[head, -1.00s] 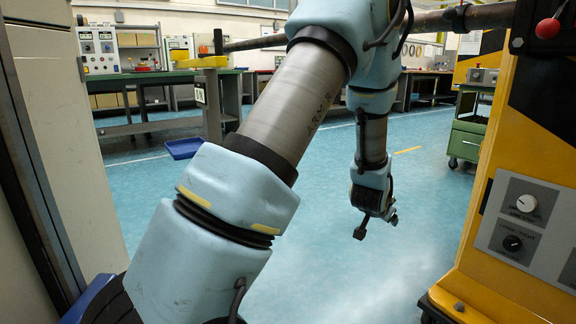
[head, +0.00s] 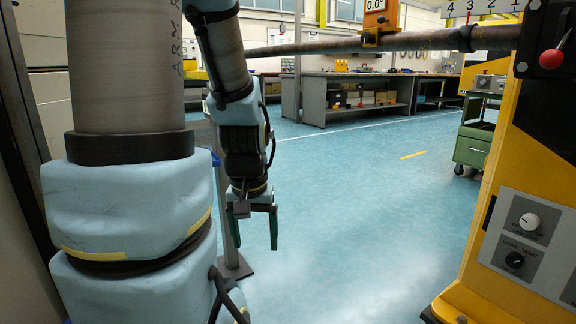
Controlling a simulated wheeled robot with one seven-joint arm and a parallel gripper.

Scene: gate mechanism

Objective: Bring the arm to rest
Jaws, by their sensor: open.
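My arm fills the left side of the head view, with its thick upper part upright and its forearm hanging down to the right of it. My gripper (head: 254,230) points down, its two dark green fingers spread apart with nothing between them. It hangs in the air above the blue floor.
A long grey bar (head: 420,40) crosses the top, with an orange 0.0° display (head: 375,18) above it. A yellow machine cabinet (head: 500,285) with a red knob (head: 552,58) stands at the right. A green cart (head: 473,145) stands behind. The middle floor is clear.

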